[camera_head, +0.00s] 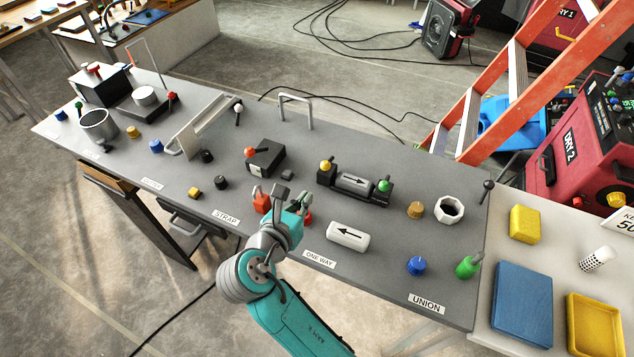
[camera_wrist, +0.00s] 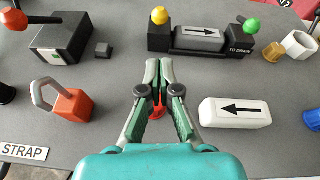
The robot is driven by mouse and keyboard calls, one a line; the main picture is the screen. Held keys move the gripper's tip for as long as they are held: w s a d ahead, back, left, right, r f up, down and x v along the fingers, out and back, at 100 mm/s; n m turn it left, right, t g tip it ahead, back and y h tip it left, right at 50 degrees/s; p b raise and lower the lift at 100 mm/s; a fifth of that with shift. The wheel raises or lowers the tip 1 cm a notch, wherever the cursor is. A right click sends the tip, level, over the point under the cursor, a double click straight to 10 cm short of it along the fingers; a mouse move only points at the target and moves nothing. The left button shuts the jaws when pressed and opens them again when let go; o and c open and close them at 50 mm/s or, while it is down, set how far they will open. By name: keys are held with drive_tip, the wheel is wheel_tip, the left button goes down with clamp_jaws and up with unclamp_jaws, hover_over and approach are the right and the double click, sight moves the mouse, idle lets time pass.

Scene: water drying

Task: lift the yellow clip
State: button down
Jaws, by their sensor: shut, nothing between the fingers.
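My gripper (camera_head: 303,197) is over the front middle of the grey bench, its fingers shut with nothing between them. In the wrist view its fingertips (camera_wrist: 159,64) meet just short of the black holder (camera_wrist: 160,40). A yellow ball-shaped piece (camera_head: 326,166) tops the left end of this holder, and shows in the wrist view (camera_wrist: 160,15) straight beyond the fingertips, apart from them. A green ball piece (camera_head: 384,186) tops the right end. A grey cylinder with an arrow (camera_head: 354,182) lies between.
A white arrow cylinder (camera_wrist: 237,113) lies right of my gripper, and a red block with a grey loop (camera_wrist: 70,106) lies left. A red piece (camera_wrist: 158,109) shows partly between my fingers, lower down. A black box with a red-knobbed lever (camera_head: 265,157) stands behind left.

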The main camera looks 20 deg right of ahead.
sight(324, 175)
drive_tip(key=x, duration=0.9)
drive_tip(key=shift+w+d+f, duration=0.1)
drive_tip(key=shift+w+d, duration=0.15)
